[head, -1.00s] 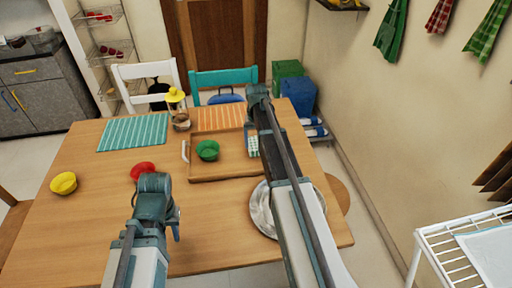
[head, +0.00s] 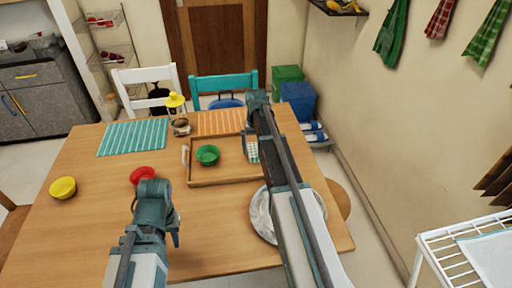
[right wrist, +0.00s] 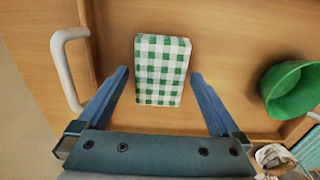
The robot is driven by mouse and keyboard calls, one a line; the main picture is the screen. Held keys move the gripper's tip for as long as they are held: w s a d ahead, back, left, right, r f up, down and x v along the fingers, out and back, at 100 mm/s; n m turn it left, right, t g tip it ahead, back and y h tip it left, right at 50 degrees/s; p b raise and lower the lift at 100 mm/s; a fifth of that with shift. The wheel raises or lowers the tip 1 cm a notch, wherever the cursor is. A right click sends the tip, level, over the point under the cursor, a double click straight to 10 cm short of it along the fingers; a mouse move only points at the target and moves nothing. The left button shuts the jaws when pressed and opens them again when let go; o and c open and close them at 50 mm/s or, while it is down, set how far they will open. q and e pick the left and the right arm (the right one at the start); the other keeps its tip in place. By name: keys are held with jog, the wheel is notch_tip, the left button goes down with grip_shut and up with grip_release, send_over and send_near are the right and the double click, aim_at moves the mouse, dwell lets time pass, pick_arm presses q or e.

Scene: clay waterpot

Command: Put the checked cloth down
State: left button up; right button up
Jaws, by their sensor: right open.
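The checked cloth (right wrist: 162,70) is a folded green-and-white rectangle lying flat on the wooden tray (right wrist: 218,40). In the head view a small part of the cloth (head: 252,154) shows beside my right arm, at the right part of the tray (head: 226,173). My right gripper (right wrist: 160,73) is open, with one finger on each side of the cloth and a gap to it on both sides. In the head view the right arm hides its fingers. My left gripper (head: 153,208) is over the front left of the table; its fingers are hidden.
A green bowl (head: 208,154) sits in the tray, left of the cloth; it also shows in the right wrist view (right wrist: 290,92). A white tray handle (right wrist: 68,70) rises near one finger. A red bowl (head: 142,175), yellow bowl (head: 63,188), lantern (head: 177,112) and metal plate (head: 262,218) stand on the table.

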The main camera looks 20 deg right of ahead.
aim_at(256, 149)
notch_tip(256, 149, up, 12)
jog(key=p, duration=1.2)
jog(key=s+a+n+h, duration=0.1)
jog(key=s+a+n, duration=0.6)
jog(key=s+a, duration=1.8)
jog(key=shift+s+a+b, duration=0.2)
jog(key=shift+a+b, duration=0.1)
jog(key=shift+a, duration=0.75)
